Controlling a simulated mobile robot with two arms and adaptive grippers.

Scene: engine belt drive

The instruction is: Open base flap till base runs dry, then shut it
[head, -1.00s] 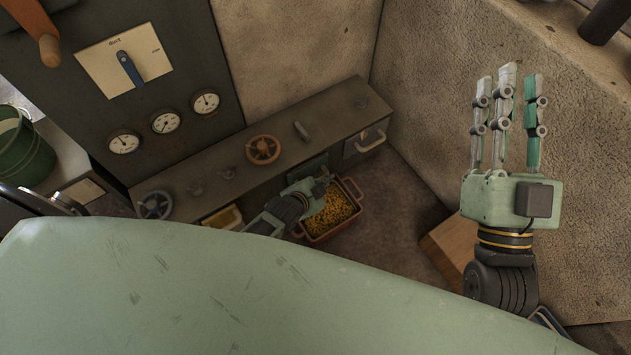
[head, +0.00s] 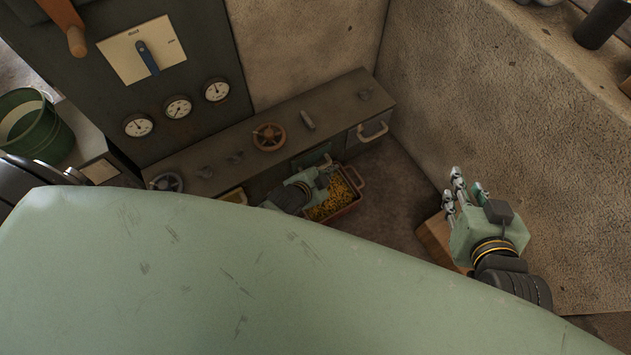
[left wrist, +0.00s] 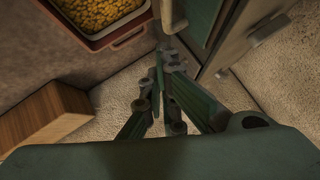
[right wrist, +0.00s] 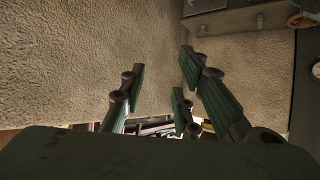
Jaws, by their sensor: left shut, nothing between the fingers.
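The low base unit (head: 205,172) runs along the wall, and a green panel that looks like the flap (head: 312,154) sits in its front, left of a drawer handle. The green panel (left wrist: 203,18) also shows in the left wrist view; I cannot tell how far open it is. Below it stands a reddish tray (head: 357,188) full of yellow grains; I see no stream falling. My left gripper (head: 325,172) is shut and empty, at the panel, above the tray; contact is unclear. My right gripper (head: 462,190) is open and empty, near the right wall.
A wooden block (head: 433,240) stands on the floor right of the tray. Handwheels (head: 268,136) and small knobs top the base unit. Gauges (head: 178,108) and a lever plate (head: 120,60) are on the panel above. A green bucket (head: 35,125) is at left. My green body hides the foreground.

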